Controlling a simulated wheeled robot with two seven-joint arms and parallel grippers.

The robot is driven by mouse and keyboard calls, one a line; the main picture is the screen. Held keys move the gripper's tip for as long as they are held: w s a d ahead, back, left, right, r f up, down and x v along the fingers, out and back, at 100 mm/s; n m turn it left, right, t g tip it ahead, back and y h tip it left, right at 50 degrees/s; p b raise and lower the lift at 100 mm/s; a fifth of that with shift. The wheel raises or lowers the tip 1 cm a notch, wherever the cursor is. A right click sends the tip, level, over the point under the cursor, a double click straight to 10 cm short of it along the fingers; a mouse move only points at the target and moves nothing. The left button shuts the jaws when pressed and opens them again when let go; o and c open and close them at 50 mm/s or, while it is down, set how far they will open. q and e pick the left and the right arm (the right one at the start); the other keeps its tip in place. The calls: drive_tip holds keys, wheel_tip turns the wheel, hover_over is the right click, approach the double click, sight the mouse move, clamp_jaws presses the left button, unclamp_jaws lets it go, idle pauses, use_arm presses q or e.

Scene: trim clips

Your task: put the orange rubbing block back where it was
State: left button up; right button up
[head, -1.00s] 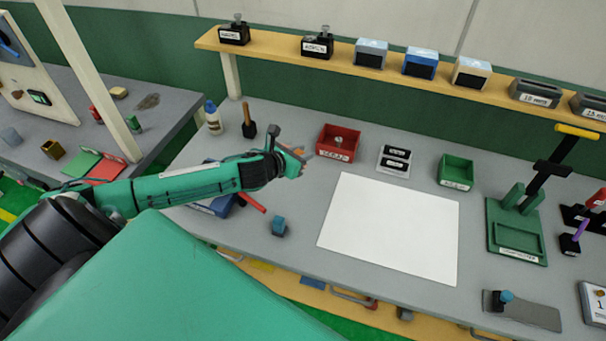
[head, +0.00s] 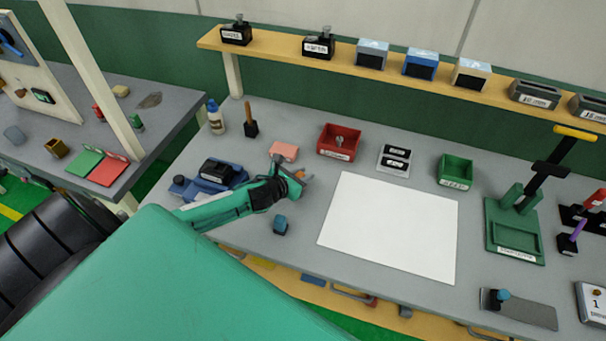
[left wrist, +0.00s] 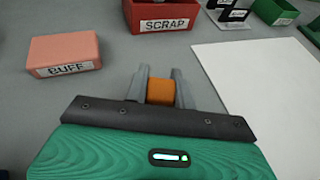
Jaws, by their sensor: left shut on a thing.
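The orange rubbing block (left wrist: 160,91) is between the fingers of my left gripper (left wrist: 159,84) in the left wrist view. The gripper is shut on it, just in front of a pink block labelled BUFF (left wrist: 63,54). In the head view my left gripper (head: 301,177) is over the table, left of the white sheet (head: 388,227), with a bit of orange showing at its tips. I cannot tell whether the orange block touches the table. My right gripper is not in view.
A red SCRAP box (head: 338,142) stands behind the gripper, the pink BUFF block (head: 284,151) beside it. A small blue block (head: 280,225) lies nearer the front edge. A blue tray with a black block (head: 218,175) is to the left. The white sheet is clear.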

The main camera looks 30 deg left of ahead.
use_arm(q)
drive_tip(key=shift+f, duration=0.2)
drive_tip(key=o, duration=1)
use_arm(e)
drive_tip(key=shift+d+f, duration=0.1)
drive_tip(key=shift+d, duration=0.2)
use_arm(q)
drive_tip(key=shift+r, duration=0.2)
drive_tip(key=shift+s, duration=0.25)
drive_tip(key=b+v, duration=0.2)
drive_tip(key=v, duration=0.7)
drive_tip(key=shift+s+a+b, duration=0.15)
drive_tip(key=shift+s+b, duration=0.2)
drive_tip(key=shift+v, duration=0.85)
drive_tip(key=shift+r, duration=0.2)
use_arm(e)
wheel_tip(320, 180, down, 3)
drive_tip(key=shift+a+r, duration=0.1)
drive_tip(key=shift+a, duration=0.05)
